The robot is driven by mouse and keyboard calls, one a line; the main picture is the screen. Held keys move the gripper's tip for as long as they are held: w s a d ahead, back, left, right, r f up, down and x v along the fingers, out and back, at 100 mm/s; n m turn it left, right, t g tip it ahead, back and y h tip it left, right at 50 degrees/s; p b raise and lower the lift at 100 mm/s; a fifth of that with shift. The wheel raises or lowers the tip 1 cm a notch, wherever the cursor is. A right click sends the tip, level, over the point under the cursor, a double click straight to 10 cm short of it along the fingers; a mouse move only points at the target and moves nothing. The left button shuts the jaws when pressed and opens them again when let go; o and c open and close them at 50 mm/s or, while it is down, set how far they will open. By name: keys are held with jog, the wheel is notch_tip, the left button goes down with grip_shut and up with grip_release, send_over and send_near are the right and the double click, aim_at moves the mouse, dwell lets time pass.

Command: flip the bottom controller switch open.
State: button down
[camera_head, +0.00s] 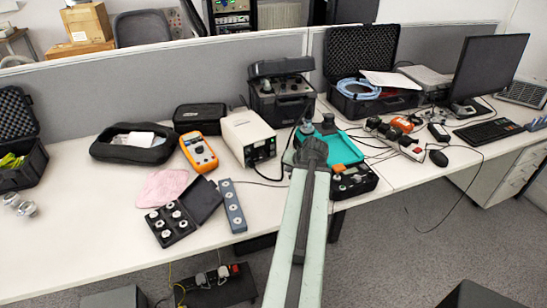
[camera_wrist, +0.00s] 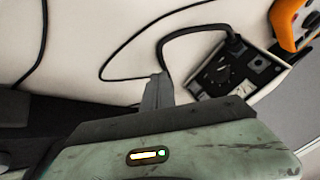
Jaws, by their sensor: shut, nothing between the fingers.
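The beige box (camera_head: 247,135) with a dark front panel stands on the desk in the head view, left of my arm. A dark panel (camera_wrist: 222,72) with a dial and small light fittings shows at the upper right of the wrist view; it looks like this box's front. I cannot tell which fitting is the bottom switch or how it is set. My gripper (camera_wrist: 157,88) is shut and empty in the wrist view, left of the panel and apart from it in the picture. In the head view my arm reaches over the teal case (camera_head: 338,150), and the fingertips are not clear.
An orange multimeter (camera_head: 198,152) lies left of the beige box and shows in the wrist view (camera_wrist: 291,22). A black cable (camera_wrist: 172,38) loops between gripper and panel. A grey strip (camera_head: 232,205) and an open black case (camera_head: 184,211) lie near the front edge. A black instrument (camera_head: 282,98) stands behind.

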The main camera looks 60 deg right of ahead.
jog(key=w+d, duration=0.1)
jog(key=w, duration=0.1)
jog(key=w+d, duration=0.1)
jog(key=w, duration=0.2)
jog(key=w+d+f+b, duration=0.1)
jog(key=w, duration=0.1)
jog(key=shift+w+d, duration=0.2)
jog(key=shift+d, duration=0.05)
dwell(1.8)
jog(key=shift+w+d+f, duration=0.1)
jog(key=shift+w+d, duration=0.1)
jog(key=shift+w, duration=0.15)
jog(key=shift+w+d, duration=0.1)
jog(key=shift+w, duration=0.15)
dwell(0.5)
jog(key=shift+s, duration=0.15)
jog(key=shift+s+a, duration=0.3)
jog(key=shift+s, duration=0.2)
jog(key=shift+s, duration=0.1)
jog(key=shift+s+a+r+p, duration=0.1)
jog(key=shift+s+a, duration=0.25)
jog(key=shift+s, duration=0.35)
jog(key=shift+s+a+r+p, duration=0.15)
jog(key=shift+s+a, duration=0.25)
jog(key=shift+s, duration=0.35)
jog(key=shift+s+a+r+p, duration=0.1)
jog(key=shift+s+a, duration=0.25)
jog(key=shift+s, duration=0.35)
